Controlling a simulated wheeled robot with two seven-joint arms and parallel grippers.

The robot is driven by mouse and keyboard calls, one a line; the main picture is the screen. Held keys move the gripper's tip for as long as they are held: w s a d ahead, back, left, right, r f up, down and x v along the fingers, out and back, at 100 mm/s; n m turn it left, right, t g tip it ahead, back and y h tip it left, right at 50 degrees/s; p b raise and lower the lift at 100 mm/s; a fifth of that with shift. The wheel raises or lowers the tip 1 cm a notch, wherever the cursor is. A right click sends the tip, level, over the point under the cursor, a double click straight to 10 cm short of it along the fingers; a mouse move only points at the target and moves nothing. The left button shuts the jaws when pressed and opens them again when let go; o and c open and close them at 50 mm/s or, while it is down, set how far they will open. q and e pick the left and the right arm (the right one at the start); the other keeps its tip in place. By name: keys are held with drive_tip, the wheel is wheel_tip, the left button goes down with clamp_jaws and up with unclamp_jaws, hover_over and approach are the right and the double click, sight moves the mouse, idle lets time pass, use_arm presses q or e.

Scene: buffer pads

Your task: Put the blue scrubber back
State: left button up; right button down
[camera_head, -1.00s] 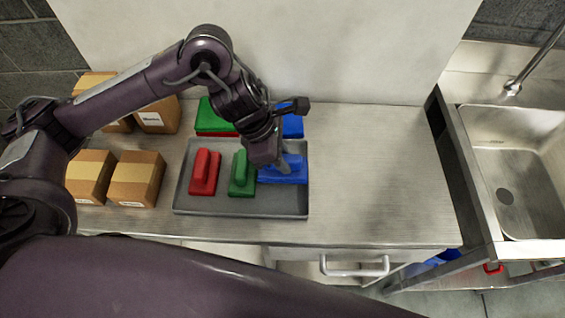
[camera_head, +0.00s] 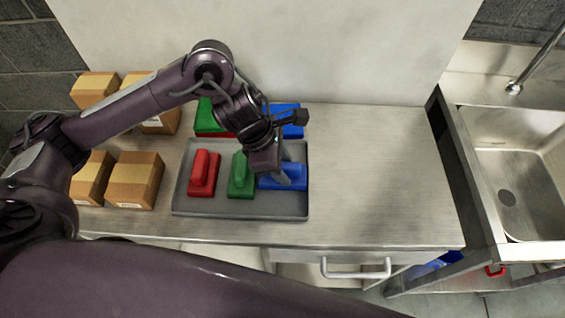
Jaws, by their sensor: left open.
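The blue scrubber (camera_head: 295,184) lies at the right end of the grey tray (camera_head: 240,208). My left gripper (camera_head: 285,176) is open, its fingers pointing down at the blue scrubber's handle and partly hiding it. I cannot tell whether the fingers touch the handle. A green scrubber (camera_head: 240,178) and a red scrubber (camera_head: 203,176) lie to its left in the same tray. Behind the tray is a blue pad (camera_head: 291,131), partly hidden by my arm. My right gripper is not in view.
Green and red pads (camera_head: 207,122) lie behind the tray. Several cardboard boxes (camera_head: 135,181) stand at the left of the table. The steel table (camera_head: 380,175) is clear right of the tray. A sink (camera_head: 520,170) stands at the far right.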

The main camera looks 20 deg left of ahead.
use_arm(q)
drive_tip(key=shift+r+p, duration=0.3)
drive_tip(key=shift+p, duration=0.05)
drive_tip(key=p+v, duration=0.1)
drive_tip(key=v, duration=1)
drive_tip(key=shift+r, duration=0.35)
drive_tip(key=shift+s+a, duration=0.1)
drive_tip(key=shift+a, duration=0.05)
